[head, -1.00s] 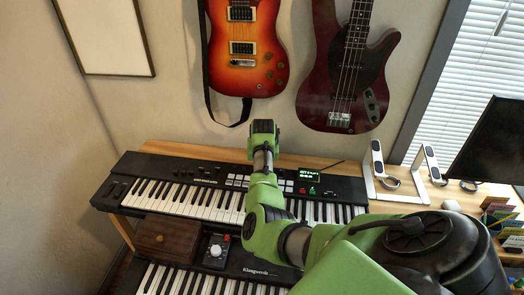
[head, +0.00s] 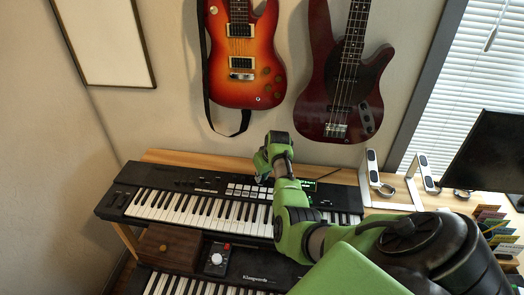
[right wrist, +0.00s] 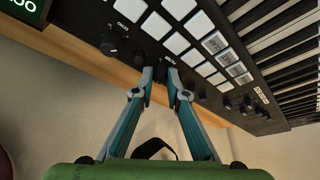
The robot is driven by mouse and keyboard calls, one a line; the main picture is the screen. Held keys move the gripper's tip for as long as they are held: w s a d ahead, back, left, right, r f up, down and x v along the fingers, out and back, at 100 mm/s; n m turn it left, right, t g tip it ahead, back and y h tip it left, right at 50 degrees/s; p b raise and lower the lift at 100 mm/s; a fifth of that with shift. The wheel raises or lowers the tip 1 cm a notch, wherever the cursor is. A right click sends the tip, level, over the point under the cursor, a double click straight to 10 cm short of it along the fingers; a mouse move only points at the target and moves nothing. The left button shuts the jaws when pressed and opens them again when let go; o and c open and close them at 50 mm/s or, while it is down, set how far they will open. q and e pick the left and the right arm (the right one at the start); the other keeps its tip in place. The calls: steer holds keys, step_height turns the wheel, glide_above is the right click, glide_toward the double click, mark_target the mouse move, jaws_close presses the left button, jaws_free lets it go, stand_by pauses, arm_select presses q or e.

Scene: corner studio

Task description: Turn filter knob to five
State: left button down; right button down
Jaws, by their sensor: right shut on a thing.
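The upper keyboard (head: 112,200) is a black synthesizer with white pads (head: 247,192) and a small green-lit screen, partly hidden by my right arm. My right gripper (head: 263,176) is at its back panel, to the right of centre. In the right wrist view, the two fingertips (right wrist: 160,77) are closed around a small dark knob beside the pads, mostly hidden between them. Another black knob (right wrist: 113,45) with white markings stands just left of the fingers. My left gripper is out of view.
A second keyboard (head: 257,272) is below, with a wooden box (head: 168,246) and a small device with a white knob (head: 215,259) on it. Two guitars (head: 243,60) hang on the wall behind. White stands (head: 372,178) and a dark monitor are at the right.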

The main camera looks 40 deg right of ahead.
steer(key=shift+r, duration=0.1)
steer(key=c, duration=2.3)
jaws_free()
steer(key=v, duration=1.2)
